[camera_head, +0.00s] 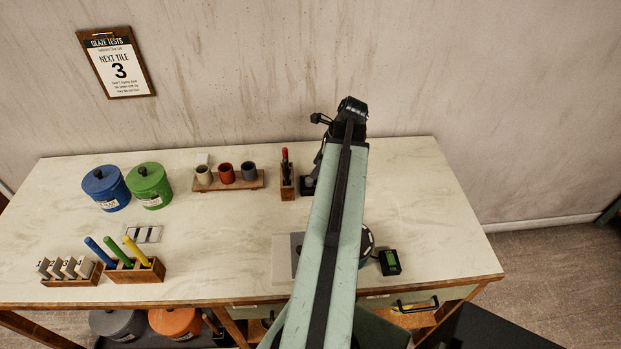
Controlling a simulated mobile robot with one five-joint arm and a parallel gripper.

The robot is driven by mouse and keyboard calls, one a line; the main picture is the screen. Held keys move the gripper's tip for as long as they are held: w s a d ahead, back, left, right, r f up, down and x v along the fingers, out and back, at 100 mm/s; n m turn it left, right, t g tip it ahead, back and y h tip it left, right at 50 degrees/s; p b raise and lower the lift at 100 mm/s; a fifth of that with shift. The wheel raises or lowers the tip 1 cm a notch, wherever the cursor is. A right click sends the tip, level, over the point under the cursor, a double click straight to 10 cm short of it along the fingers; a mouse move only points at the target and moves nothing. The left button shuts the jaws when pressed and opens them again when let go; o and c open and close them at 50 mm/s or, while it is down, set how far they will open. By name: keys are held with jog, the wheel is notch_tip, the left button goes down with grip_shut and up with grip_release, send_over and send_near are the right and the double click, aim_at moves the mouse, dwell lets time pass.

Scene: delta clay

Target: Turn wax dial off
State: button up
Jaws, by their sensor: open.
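A round dark dial-like thing (367,240) with pale marks shows on the right of my arm, on the table's front right part. My arm covers much of it. A small black box with a green-lit face (390,262) sits beside it on the right. I cannot tell which of these is the wax dial. My gripper (320,152) is at the far end of my arm, farther back than both and apart from them. It is open, dark and largely hidden by my arm; its fingertips are not clear.
A pale plate (284,258) lies left of my arm. A wooden holder with a red-topped tool (287,175) and a cup rack (233,182) stand behind. Blue (106,188) and green (149,185) pots stand at left. The table's right end is clear.

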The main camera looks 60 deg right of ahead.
aim_at(309, 180)
jog(key=b+x, duration=0.5)
jog(key=x, duration=0.1)
jog(key=shift+d+f, duration=0.1)
jog(key=shift+f, duration=0.35)
jog(key=shift+r, duration=0.15)
grip_shut()
jog(key=n, duration=0.2)
jog(key=n+g+y, duration=0.1)
jog(key=n, duration=0.2)
jog(key=shift+w+d+n+y, duration=0.15)
jog(key=shift+n+y, duration=0.15)
jog(key=n+g, duration=0.1)
jog(key=n, duration=0.2)
jog(key=n+g+y, duration=0.1)
jog(key=n, duration=0.2)
jog(key=shift+w, duration=0.1)
jog(key=shift+g, duration=0.3)
